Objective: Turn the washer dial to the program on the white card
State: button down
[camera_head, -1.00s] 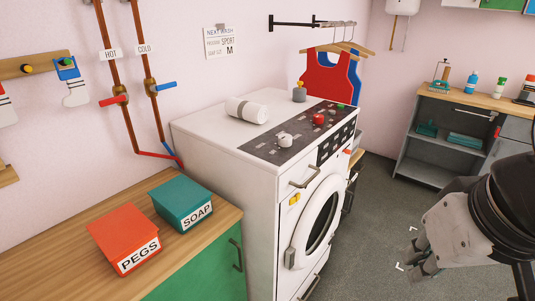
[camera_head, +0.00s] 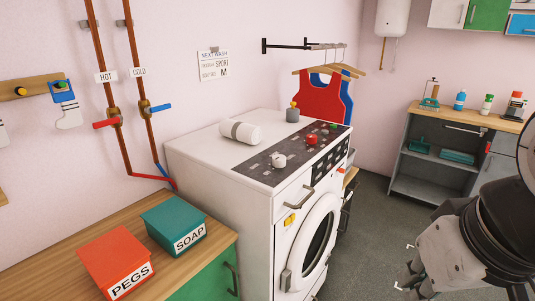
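The white washer (camera_head: 225,170) stands in the middle with a dark control panel (camera_head: 262,169) on its top. A white dial (camera_head: 279,160) sits toward the near end of the panel, and a red knob (camera_head: 311,138) sits farther along. Which mark either points at is too small to tell. The white card (camera_head: 214,64) hangs on the wall behind; it reads "NEXT WASH", "SPORT" and "M". My gripper (camera_head: 408,285) is at the lower right, well away from the washer and the dial. Its fingers are partly cut off by the frame edge, and I see nothing held.
A rolled towel (camera_head: 240,132) and a grey pot (camera_head: 292,114) stand on the washer top. A red PEGS box (camera_head: 113,259) and a teal SOAP box (camera_head: 172,222) sit on the left counter. Grey shelves (camera_head: 432,180) stand back right. The floor (camera_head: 375,225) between is clear.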

aim_at(279, 160)
jog(key=i+j+z, duration=0.35)
jog(key=j, duration=0.4)
jog(key=i+j+z, duration=0.2)
jog(key=i+j, duration=0.1)
jog(key=j, duration=0.1)
